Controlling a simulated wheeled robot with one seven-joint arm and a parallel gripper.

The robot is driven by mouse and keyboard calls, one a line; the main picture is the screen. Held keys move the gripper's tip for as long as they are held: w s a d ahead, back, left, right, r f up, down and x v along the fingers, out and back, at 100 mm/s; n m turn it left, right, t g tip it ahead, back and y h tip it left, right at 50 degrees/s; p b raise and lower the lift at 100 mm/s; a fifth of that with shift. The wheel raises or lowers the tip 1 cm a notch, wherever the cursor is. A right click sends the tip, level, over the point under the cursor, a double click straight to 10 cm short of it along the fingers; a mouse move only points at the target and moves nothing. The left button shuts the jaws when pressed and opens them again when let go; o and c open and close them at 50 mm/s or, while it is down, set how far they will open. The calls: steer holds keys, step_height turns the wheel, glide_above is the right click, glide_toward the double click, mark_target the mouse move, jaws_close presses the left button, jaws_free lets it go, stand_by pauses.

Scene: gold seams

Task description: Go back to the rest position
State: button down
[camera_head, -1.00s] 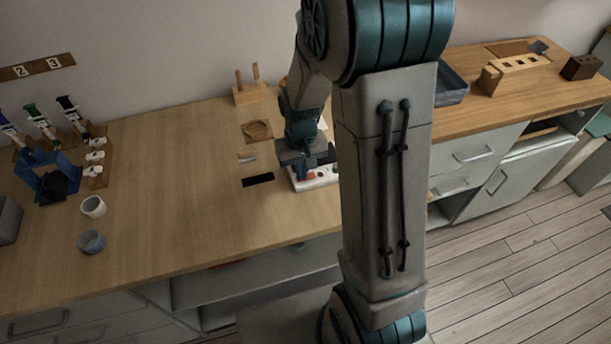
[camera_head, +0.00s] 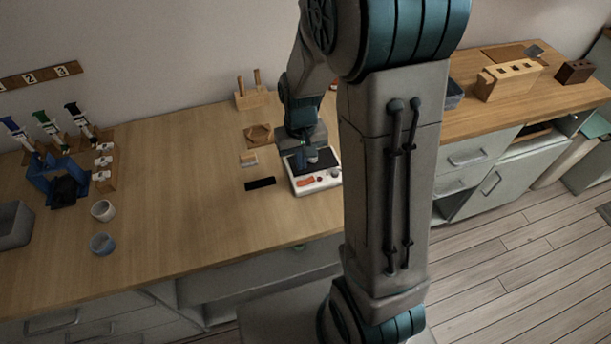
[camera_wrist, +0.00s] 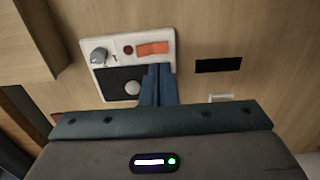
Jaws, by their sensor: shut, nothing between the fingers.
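My gripper (camera_head: 311,157) is over the white device (camera_head: 317,186) on the wooden counter, with its fingers pointing down. In the wrist view the fingers (camera_wrist: 158,84) are together with nothing between them. They cover part of the device (camera_wrist: 167,37), which has a dark panel, a grey knob, a dark red button, an orange switch and a pale round part. I cannot tell whether the fingertips touch it. My arm hides part of the counter to the right of the device.
A black strip (camera_head: 260,184) and a small block (camera_head: 249,160) lie left of the device. A hexagonal wooden piece (camera_head: 258,136) and a two-peg wooden stand (camera_head: 250,95) are behind. A white cup (camera_head: 103,210) and blue-grey cup (camera_head: 102,244) stand left. The counter between is clear.

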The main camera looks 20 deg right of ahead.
steer(key=shift+r, duration=0.4)
steer(key=s+r+t, duration=0.3)
steer(key=s+r, duration=1.1)
steer(key=shift+s+r, duration=0.2)
steer(key=shift+a, duration=0.1)
stand_by(0.6)
